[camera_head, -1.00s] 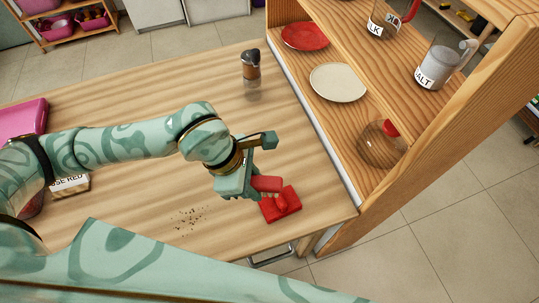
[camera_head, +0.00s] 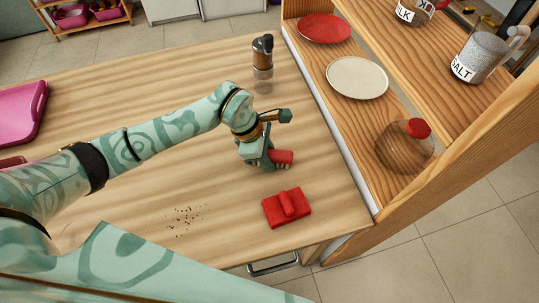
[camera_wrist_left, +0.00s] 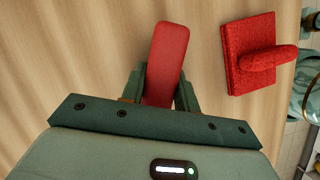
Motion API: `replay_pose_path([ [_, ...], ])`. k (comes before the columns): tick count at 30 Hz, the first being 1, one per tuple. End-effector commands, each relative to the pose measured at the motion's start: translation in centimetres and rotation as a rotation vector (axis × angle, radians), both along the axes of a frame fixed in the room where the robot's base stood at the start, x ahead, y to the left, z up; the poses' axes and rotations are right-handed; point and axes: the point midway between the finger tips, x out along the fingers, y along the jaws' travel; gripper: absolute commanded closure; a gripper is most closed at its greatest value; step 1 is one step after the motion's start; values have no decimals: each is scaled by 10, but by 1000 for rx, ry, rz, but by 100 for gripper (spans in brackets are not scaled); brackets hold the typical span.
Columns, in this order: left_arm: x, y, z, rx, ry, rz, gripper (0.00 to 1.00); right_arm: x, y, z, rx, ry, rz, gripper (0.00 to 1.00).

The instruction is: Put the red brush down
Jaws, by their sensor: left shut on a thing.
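My left gripper (camera_head: 268,160) is shut on the red brush (camera_head: 281,157), a smooth red block, over the right part of the wooden table. In the left wrist view the brush (camera_wrist_left: 166,55) sticks out between the two fingers, its lower part hidden by the gripper. I cannot tell whether it touches the table. A red square pad with a rounded handle (camera_head: 271,210) lies on the table nearer to me, apart from the brush. It also shows in the left wrist view (camera_wrist_left: 238,72), right of the brush. My right gripper is not in view.
Dark crumbs (camera_head: 185,217) lie left of the pad. A wooden shelf (camera_head: 420,210) borders the table on the right, holding plates and a red-lidded glass jar (camera_head: 400,150). The table's middle is clear.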

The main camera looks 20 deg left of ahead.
Motion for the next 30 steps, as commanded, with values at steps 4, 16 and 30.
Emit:
replay_pose_path([
  [4,1,0,0,1,-3,0,88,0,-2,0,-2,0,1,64],
  [16,0,0,-3,0,-2,0,48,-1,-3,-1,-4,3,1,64],
  [30,-1,16,40,3,-10,1,48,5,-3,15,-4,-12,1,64],
])
